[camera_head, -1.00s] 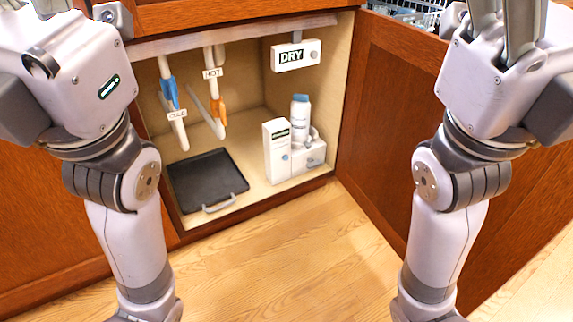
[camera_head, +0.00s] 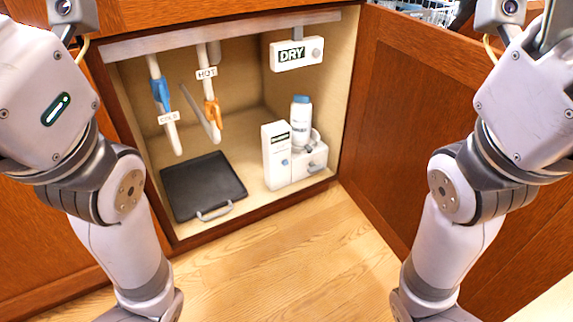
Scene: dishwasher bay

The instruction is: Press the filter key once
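No label that I can read says filter. A white upright box (camera_head: 270,150) stands in the open cabinet, with a small dark label too small to read and a round blue button (camera_head: 285,162) low on its front. A white bottle with a blue cap (camera_head: 301,122) stands beside it, by a low white unit with a round knob (camera_head: 312,168). A white box marked DRY (camera_head: 290,56) with a round grey knob (camera_head: 317,54) hangs above. Both my arms are raised at the picture's sides, well apart from these things. My gripper fingertips are out of the picture.
A COLD pipe with a blue valve (camera_head: 161,94) and a HOT pipe with an orange valve (camera_head: 213,113) hang at the left. A black tray (camera_head: 200,180) lies below them. An open wooden door (camera_head: 400,110) bounds the right. The wooden floor (camera_head: 285,260) is clear.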

